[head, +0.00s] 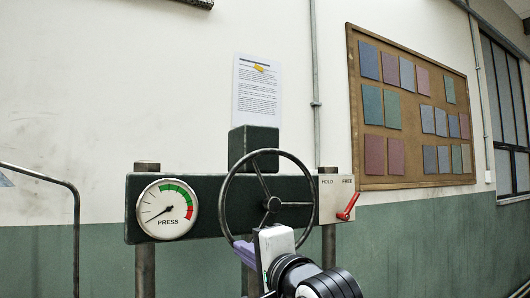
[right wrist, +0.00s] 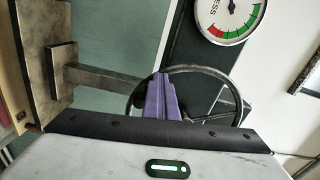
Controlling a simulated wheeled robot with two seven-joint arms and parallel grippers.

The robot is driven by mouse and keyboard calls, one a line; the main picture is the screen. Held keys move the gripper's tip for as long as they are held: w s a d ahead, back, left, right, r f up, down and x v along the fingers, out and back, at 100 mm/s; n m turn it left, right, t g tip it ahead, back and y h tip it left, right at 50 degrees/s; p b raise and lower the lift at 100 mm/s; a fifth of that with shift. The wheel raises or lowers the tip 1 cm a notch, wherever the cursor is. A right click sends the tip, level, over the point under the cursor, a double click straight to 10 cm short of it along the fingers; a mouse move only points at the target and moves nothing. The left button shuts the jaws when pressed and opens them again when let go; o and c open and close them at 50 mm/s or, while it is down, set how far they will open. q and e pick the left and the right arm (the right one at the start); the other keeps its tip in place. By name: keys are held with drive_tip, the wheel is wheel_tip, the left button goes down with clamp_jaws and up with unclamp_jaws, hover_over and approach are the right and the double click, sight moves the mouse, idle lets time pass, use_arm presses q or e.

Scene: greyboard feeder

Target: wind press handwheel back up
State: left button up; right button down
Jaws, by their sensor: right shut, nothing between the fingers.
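The press handwheel (head: 272,204) is a dark, thin-rimmed spoked wheel on the front of the dark green press beam. In the right wrist view its rim (right wrist: 186,68) shows behind the fingers. My right gripper (head: 243,250) has purple fingers and is at the wheel's lower left rim. In the right wrist view its fingers (right wrist: 163,97) are together and overlap the wheel. I cannot tell whether they touch the rim. My left gripper is not in view.
The press gauge (head: 167,209) has its needle pointing to the lower left. The red lever (head: 348,207) on the HOLD/FREE plate (head: 332,187) tilts up to the right. A metal rail (head: 75,230) stands at the left. A corkboard (head: 415,110) hangs on the wall.

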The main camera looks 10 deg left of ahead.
drive_tip(key=shift+w+d+f, duration=0.35)
drive_tip(key=shift+d+f, duration=0.1)
drive_tip(key=shift+f, duration=0.25)
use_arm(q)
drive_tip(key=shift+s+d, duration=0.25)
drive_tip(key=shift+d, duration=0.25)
use_arm(e)
drive_tip(key=shift+w+d+f+p, duration=0.2)
drive_tip(key=shift+w+d+p, duration=0.05)
drive_tip(key=shift+d+p, duration=0.1)
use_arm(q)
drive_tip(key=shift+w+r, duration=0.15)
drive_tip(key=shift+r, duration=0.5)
use_arm(e)
drive_tip(key=shift+w+d+f, duration=0.55)
drive_tip(key=shift+d+f, duration=0.1)
drive_tip(key=shift+d, duration=0.05)
